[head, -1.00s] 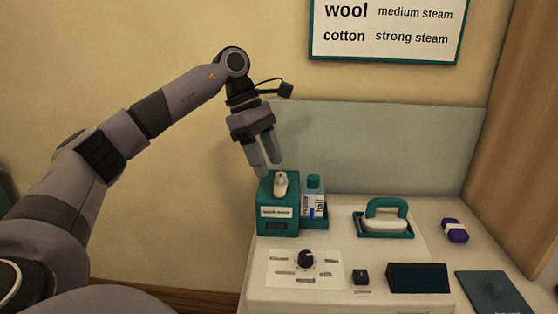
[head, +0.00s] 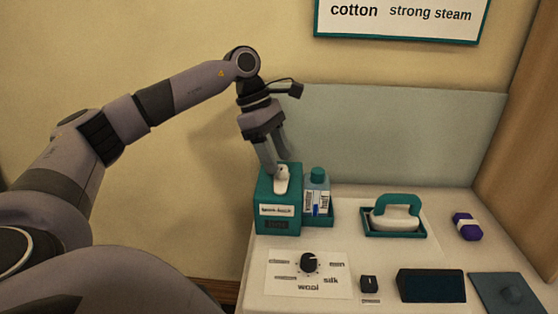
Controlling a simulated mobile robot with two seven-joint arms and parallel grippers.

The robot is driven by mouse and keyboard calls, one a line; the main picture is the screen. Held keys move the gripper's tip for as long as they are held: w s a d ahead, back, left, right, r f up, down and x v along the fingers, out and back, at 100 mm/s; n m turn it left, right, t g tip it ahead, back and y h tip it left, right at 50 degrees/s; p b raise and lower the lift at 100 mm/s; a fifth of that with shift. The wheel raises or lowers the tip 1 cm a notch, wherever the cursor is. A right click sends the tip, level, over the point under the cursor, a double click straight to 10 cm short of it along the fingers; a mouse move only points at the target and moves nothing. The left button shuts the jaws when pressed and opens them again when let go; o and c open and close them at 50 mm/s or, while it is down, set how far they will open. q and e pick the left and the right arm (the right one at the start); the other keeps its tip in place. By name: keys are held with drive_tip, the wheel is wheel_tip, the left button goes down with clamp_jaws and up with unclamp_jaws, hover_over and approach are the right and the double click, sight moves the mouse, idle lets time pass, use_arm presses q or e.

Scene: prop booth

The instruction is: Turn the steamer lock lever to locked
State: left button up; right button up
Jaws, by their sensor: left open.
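The white lock lever (head: 281,182) stands on the front and top of a teal box (head: 266,195) at the table's back left. The box has a white label too small to read surely and a dark panel below it. My left gripper (head: 277,163) points down over the lever, its fingers open. One fingertip is at the left of the lever's top end and the other is behind or to its right. I cannot tell whether they touch it. My right gripper is not in view.
A bottle in a teal holder (head: 318,219) stands close to the box's right. A teal-handled iron (head: 395,212) rests on a tray, with a purple-and-white block (head: 467,226) further right. A black dial (head: 309,262) and a dark slanted panel (head: 431,286) are in front.

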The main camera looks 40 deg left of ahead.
sight(281, 178)
use_arm(q)
drive_tip(key=shift+x, duration=0.95)
clamp_jaws()
drive_tip(key=n, duration=0.2)
drive_tip(key=n+t, duration=0.1)
drive_tip(key=n, duration=0.1)
drive_tip(key=shift+s+n+t+y+b, duration=0.1)
drive_tip(key=shift+n+t+y+b, duration=0.2)
drive_tip(key=shift+n+y+b, duration=0.1)
drive_tip(key=n+t+y, duration=0.1)
drive_tip(key=n, duration=0.3)
drive_tip(key=shift+d, duration=0.15)
drive_tip(key=n+y, duration=0.1)
drive_tip(key=n, duration=0.1)
drive_tip(key=n+y+b, duration=0.1)
drive_tip(key=n, duration=0.2)
drive_tip(key=shift+d+t, duration=0.15)
drive_tip(key=shift+t, duration=0.15)
drive_tip(key=shift+r+n+y, duration=0.1)
drive_tip(key=shift+n+y, duration=0.7)
drive_tip(key=shift+n, duration=1.2)
